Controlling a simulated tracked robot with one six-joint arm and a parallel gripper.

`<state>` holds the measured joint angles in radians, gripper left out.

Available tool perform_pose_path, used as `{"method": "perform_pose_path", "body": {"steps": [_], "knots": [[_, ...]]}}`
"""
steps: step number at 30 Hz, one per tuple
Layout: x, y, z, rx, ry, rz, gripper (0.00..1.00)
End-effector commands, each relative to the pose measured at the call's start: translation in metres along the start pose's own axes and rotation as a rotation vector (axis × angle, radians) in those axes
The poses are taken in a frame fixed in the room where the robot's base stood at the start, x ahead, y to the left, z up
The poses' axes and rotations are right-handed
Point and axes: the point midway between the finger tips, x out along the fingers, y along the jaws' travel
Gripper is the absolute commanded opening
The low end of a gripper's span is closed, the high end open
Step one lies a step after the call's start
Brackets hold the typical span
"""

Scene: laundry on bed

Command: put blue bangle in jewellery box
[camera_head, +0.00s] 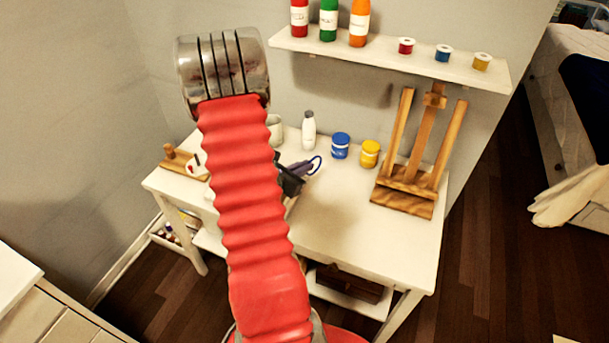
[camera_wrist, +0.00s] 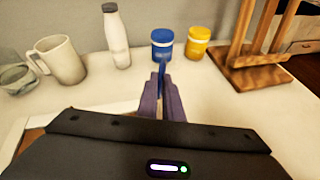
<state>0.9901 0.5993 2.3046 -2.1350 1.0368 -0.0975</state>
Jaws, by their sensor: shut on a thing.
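My gripper (camera_head: 311,166) is above the white desk, partly hidden behind my red arm. Its purple fingers, also in the wrist view (camera_wrist: 162,88), are shut on a thin blue bangle (camera_head: 316,162). The bangle shows as a ring beyond the fingertips in the head view. In the wrist view the bangle (camera_wrist: 162,70) is nearly edge-on and upright between the fingers, in front of the blue jar. I cannot clearly identify the jewellery box; a dark brown wooden box (camera_head: 349,284) is on the shelf under the desk.
On the white desk (camera_head: 345,235) stand a white bottle (camera_head: 308,131), a blue jar (camera_head: 340,146), a yellow jar (camera_head: 369,154) and a wooden easel (camera_head: 415,165). A mug (camera_wrist: 60,60) is at the left. A wall shelf (camera_head: 400,62) overhangs the back. The desk's front right is clear.

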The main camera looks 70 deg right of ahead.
Motion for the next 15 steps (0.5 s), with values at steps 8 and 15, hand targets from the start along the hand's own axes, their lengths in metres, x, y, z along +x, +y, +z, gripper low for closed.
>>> {"method": "perform_pose_path", "body": {"steps": [8,15], "knots": [[0.011,-0.003,-0.027,-0.003,0.002,-0.001,0.00],[0.014,-0.004,-0.035,0.000,0.000,0.001,0.00]]}}
